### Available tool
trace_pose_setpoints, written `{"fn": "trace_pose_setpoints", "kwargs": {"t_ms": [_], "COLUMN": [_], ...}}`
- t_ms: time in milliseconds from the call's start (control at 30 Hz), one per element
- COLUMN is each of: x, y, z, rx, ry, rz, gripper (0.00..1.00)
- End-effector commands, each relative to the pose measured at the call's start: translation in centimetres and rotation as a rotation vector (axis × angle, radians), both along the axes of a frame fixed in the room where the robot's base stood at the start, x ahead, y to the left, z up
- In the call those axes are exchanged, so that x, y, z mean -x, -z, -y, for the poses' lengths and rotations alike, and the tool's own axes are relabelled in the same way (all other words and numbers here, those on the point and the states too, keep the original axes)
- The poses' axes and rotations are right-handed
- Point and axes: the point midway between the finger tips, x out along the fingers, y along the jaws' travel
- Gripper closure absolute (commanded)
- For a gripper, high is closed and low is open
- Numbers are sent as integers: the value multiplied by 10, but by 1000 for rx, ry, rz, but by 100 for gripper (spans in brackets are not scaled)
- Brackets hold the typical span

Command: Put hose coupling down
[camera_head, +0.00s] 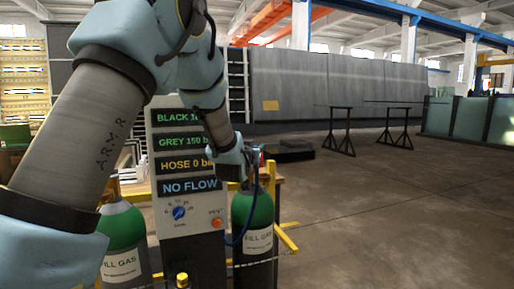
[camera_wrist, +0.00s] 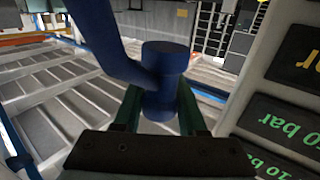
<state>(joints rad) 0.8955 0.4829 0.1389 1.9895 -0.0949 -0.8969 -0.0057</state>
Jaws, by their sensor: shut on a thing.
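The blue hose coupling (camera_wrist: 165,72) stands between the two green fingers of my gripper (camera_wrist: 160,106) in the wrist view. The fingers are shut on it. A thick blue hose (camera_wrist: 103,38) runs from the coupling towards the top left. In the head view my gripper (camera_head: 256,160) is to the right of the display panel, above the right gas bottle. The coupling is small and hard to make out there. The blue hose (camera_head: 243,232) hangs from the gripper in front of that bottle.
The display panel (camera_head: 187,142) reads "HOSE 0" and "NO FLOW", with a blue knob (camera_head: 179,213) and an orange button (camera_head: 216,223). Green-topped fill gas bottles stand to its right (camera_head: 258,212) and left (camera_head: 122,230). Open floor (camera_head: 400,220) lies to the right.

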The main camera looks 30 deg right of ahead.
Motion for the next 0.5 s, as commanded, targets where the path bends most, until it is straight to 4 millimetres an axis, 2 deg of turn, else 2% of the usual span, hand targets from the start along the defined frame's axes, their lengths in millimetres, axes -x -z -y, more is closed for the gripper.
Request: {"fn": "trace_pose_setpoints", "kwargs": {"t_ms": [333, 500], "x": [-7, -12], "y": [24, 43], "z": [-49, -88], "rx": [-4, -4], "ry": [-72, -128], "rz": [-2, -4], "gripper": [100, 100]}}
